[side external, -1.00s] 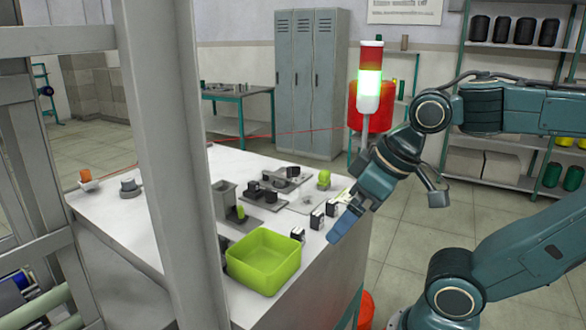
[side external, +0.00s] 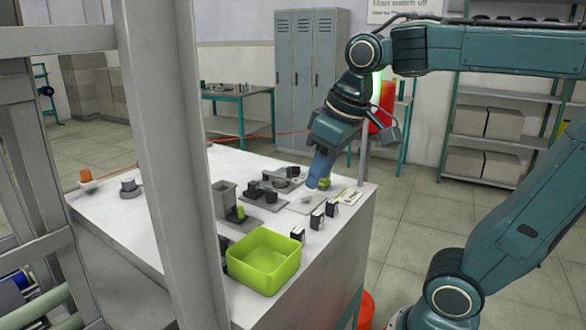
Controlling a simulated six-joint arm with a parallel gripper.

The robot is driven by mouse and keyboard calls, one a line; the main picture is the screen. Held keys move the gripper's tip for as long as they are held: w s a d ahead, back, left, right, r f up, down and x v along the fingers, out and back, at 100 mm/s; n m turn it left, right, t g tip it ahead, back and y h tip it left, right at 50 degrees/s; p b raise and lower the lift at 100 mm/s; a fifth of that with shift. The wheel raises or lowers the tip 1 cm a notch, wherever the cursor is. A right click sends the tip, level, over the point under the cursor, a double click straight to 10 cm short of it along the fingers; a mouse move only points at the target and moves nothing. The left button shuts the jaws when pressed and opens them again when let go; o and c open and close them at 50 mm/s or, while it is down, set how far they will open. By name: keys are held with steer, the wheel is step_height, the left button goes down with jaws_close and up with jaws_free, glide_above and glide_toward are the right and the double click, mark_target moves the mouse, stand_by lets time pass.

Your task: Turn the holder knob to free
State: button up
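My gripper (side external: 313,185) has blue fingers pointing down over the back right part of the white table. Its tips are just above or at a light grey plate (side external: 301,206). The fingers overlap in this view, so I cannot tell whether they are open or shut. Dark grey plates with small black knob-like parts (side external: 271,197) lie just left of the gripper. Which of these is the holder knob is too small to tell.
A lime-green bin (side external: 264,228) stands at the table's front edge. Several small black-and-white blocks (side external: 317,220) stand between it and the gripper. A grey post (side external: 172,150) blocks part of the table. A red thread crosses behind.

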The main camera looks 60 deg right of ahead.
steer(key=w+d+r+g, duration=0.2)
steer(key=w+d+r, duration=0.15)
steer(key=w, duration=0.55)
steer(key=g, duration=0.2)
glide_above(271, 190)
steer(key=shift+f+m, duration=0.3)
steer(key=shift+f, duration=0.2)
steer(key=shift+f, duration=0.1)
steer(key=shift+f, duration=6.8)
jaws_close()
